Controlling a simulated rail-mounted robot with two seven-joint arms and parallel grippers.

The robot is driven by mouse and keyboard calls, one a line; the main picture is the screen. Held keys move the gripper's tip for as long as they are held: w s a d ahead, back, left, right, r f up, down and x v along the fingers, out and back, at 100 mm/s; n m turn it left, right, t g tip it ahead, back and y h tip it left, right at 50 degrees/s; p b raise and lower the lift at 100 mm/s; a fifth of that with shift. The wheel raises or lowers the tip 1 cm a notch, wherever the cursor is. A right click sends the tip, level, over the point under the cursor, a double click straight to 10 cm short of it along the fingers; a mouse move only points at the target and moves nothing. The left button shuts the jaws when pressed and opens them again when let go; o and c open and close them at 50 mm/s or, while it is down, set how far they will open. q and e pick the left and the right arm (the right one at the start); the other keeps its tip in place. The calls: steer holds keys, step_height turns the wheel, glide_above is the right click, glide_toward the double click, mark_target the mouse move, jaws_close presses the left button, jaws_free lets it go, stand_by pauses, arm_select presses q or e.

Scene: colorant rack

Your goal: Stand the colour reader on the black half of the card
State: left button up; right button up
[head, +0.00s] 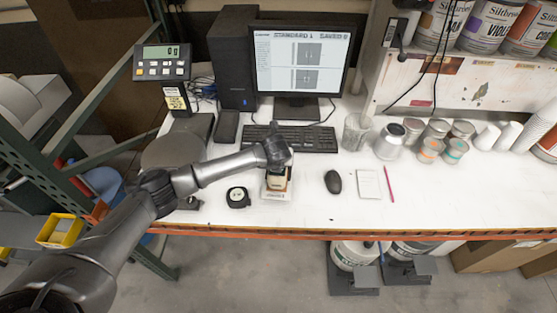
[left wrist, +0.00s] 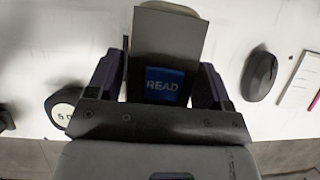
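The colour reader (head: 277,178) stands upright near the table's front edge, cream and dark in the head view. The left wrist view shows its grey top and blue READ button (left wrist: 165,85). My left gripper (head: 277,160) is above it, pointing down. Its dark fingers lie close along both sides of the reader and appear shut on it. A pale card (head: 273,195) shows around the reader's foot. The black half of the card cannot be made out, and I cannot tell whether the reader touches the card. My right gripper is not in view.
A round black-and-white gauge (head: 238,197) lies left of the reader. A mouse (head: 332,182), a notepad (head: 368,184) and a red pencil (head: 389,183) lie to the right. The keyboard (head: 300,139) and monitor (head: 300,60) stand behind. The right front of the table is clear.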

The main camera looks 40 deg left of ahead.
arm_select(q)
steer(key=o, duration=0.3)
steer(key=shift+r, duration=0.25)
steer(key=v, duration=1.1)
steer(key=shift+s+d+r+b, duration=0.2)
steer(key=shift+r+b, duration=0.1)
steer(key=shift+b, duration=0.05)
